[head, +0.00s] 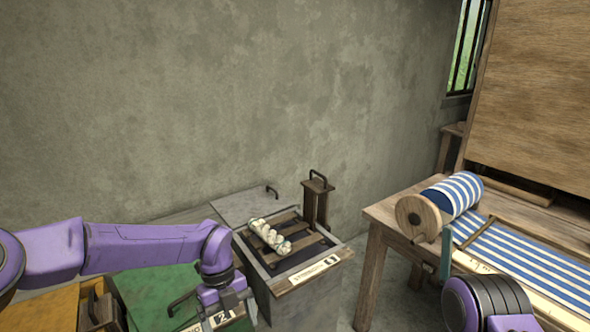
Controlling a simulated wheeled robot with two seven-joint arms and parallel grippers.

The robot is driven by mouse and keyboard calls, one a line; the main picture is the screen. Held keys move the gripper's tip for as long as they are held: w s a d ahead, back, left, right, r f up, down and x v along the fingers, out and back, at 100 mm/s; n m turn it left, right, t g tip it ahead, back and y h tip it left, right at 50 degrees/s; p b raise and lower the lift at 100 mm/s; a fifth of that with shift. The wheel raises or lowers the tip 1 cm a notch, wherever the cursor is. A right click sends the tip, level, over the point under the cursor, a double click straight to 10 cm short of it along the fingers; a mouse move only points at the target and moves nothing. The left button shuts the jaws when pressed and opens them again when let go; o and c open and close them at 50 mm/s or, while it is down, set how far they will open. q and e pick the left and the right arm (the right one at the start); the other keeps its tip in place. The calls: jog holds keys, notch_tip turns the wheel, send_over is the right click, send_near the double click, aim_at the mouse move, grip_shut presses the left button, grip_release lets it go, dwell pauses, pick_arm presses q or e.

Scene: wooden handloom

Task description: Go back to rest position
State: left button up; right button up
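My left arm comes in from the left, and its wrist bends down over the green bin. My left gripper (222,300) is at the bottom of the picture, close to the bin's number 2 label. Its fingertips are not clearly visible, so I cannot tell whether it is open or shut. A purple and black part of my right arm (485,305) shows at the lower right, in front of the loom. My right gripper is out of the picture.
A grey box (300,290) with a slatted top holds a pale twisted bundle (269,236). Left are a green bin (150,290) and a yellow one (50,308). Right stands a wooden loom (385,215) with a blue-white striped cloth roll (455,195). A wall closes the back.

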pick_arm(q)
jog(key=s+a+f+m+t+y, duration=0.2)
jog(key=s+a+f+m+y, duration=0.3)
jog(key=a+f+m, duration=0.3)
jog(key=s+a+f+m+t+y, duration=0.1)
jog(key=s+a+f+m+y, duration=0.4)
jog(key=a+f+m, duration=0.3)
jog(key=s+f+m+t+h, duration=0.1)
jog(key=s+f+m+h, duration=0.1)
jog(key=s+m, duration=0.6)
jog(key=s+f+m+t+h, duration=0.2)
jog(key=s+f+m, duration=0.3)
jog(key=s+m, duration=0.4)
jog(key=m, duration=0.3)
jog(key=shift+a+f+t+h, duration=0.25)
jog(key=shift+f+t+h, duration=0.05)
jog(key=shift+h, duration=0.1)
pick_arm(e)
jog(key=shift+w+a, duration=0.1)
jog(key=shift+w, duration=0.25)
